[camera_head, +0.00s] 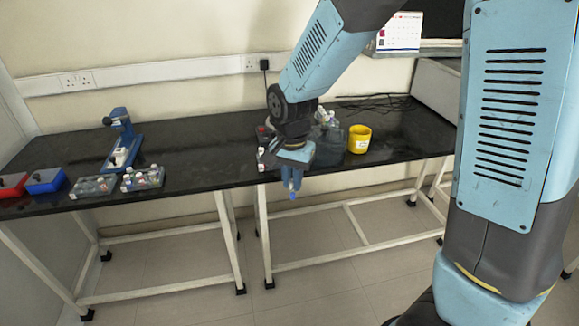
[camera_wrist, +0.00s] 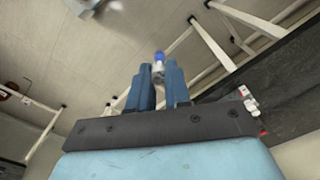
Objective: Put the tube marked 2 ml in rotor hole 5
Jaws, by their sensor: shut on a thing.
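My gripper (camera_head: 291,186) hangs in front of the bench's front edge, lower than the bench top and pointing down. It is shut on a small tube with a blue cap (camera_wrist: 159,56), which sticks out past the fingertips in the wrist view. The tube's pale body shows just below the cap between the blue fingers. No marking on it can be read.
A yellow pot (camera_head: 359,139) and a grey translucent container (camera_head: 328,148) stand behind my gripper. Left are two racks of small items (camera_head: 94,186) (camera_head: 142,178), a blue stand (camera_head: 122,138), a blue box (camera_head: 46,181) and a red box (camera_head: 12,186). The bench middle is clear.

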